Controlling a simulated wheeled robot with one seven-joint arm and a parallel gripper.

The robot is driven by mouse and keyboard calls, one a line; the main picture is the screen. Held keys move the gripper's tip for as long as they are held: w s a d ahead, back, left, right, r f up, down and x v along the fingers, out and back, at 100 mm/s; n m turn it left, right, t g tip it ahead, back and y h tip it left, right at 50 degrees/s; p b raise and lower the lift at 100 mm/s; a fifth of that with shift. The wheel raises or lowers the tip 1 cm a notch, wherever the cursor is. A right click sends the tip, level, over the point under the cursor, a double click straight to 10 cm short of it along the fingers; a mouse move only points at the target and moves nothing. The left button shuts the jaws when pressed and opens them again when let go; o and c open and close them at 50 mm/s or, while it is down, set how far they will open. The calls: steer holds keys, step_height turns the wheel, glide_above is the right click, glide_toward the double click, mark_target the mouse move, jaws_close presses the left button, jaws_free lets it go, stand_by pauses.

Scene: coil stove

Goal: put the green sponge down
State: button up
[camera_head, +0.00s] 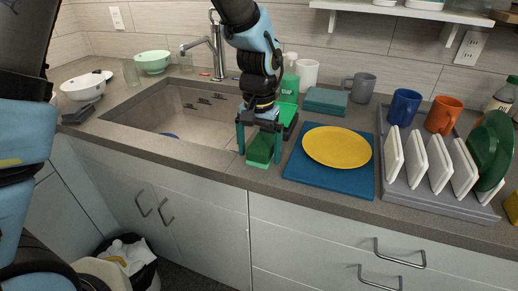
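A green sponge (261,152) is at the front strip of the grey counter, between the sink and the blue mat. My gripper (260,150) points down over it, one dark green finger on the left and one on the right of the sponge. The fingers are wide apart. I cannot tell whether they press on its sides, or whether its underside touches the counter. The gripper hides the sponge's upper back part.
The sink (183,115) is left of my gripper. A yellow plate (337,146) lies on a blue mat (310,178) close on the right. A green soap bottle (289,85) stands behind. A grey dish rack (430,201) fills the far right.

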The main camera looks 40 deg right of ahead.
mark_target(259, 148)
step_height(259, 148, up, 12)
steer(key=b, duration=0.2)
steer(key=w+a+f+n, duration=0.25)
steer(key=w+a, duration=0.35)
steer(key=a, duration=0.4)
steer(key=w+a+f+n, duration=0.1)
steer(key=w+a+n, duration=0.2)
steer(key=w+a, duration=0.45)
steer(key=s+a+f+n, duration=0.1)
steer(key=a+f+n, duration=0.1)
steer(key=a, duration=0.8)
steer(key=s+a+f+n+t, duration=0.1)
steer(key=s+a+f+n, duration=0.1)
steer(key=a, duration=0.9)
steer(key=shift+a+n+t, duration=0.25)
steer(key=shift+n+t, duration=0.05)
steer(key=shift+n, duration=0.05)
steer(key=shift+d, duration=0.1)
